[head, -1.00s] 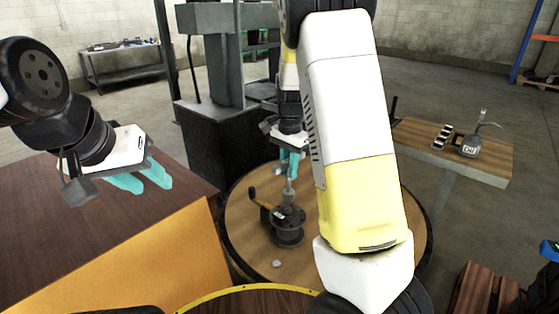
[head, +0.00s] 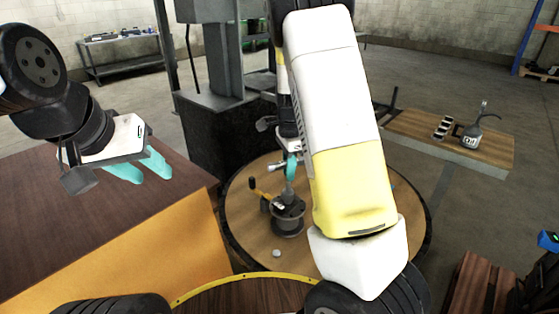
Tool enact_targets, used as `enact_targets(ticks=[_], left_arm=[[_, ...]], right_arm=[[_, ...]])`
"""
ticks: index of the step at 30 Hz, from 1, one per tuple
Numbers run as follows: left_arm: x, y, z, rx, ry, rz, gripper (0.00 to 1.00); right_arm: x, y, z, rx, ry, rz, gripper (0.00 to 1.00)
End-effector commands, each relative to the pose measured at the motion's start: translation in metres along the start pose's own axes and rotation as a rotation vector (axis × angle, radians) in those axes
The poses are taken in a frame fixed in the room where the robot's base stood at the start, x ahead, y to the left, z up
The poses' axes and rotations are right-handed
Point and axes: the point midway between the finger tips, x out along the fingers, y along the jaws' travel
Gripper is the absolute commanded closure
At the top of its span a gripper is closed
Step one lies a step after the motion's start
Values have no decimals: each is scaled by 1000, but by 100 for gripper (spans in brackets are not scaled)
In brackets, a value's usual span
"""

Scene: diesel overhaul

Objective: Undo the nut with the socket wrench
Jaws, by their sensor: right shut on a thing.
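The socket wrench (head: 289,190), a grey metal tool, stands roughly upright over a dark round part (head: 288,222) on the round wooden table. My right gripper (head: 291,168) is shut on the upper part of the wrench, with its teal fingers partly hidden by my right arm. The wrench's lower end meets the top of the dark part. The nut cannot be made out there; whether the socket sits on it is too small to tell. My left gripper (head: 142,169) is open and empty above the brown-topped bench at left.
A small grey round piece (head: 277,253) lies on the round table (head: 250,230). The brown bench (head: 60,240) is bare. An oil can (head: 472,137) stands on a side table (head: 420,128) at right.

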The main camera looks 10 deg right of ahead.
Motion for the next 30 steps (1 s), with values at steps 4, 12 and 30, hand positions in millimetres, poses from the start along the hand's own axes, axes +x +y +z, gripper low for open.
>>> enact_targets(ticks=[4, 12, 30], left_arm=[[0, 0, 0, 0, 0, 0, 60], [0, 0, 0, 0, 0, 0, 60], [0, 0, 0, 0, 0, 0, 60]], right_arm=[[6, 0, 0, 0, 0, 1, 100], [16, 0, 0, -10, -1, -1, 100], [14, 0, -1, -1086, -1, -2, 100]])
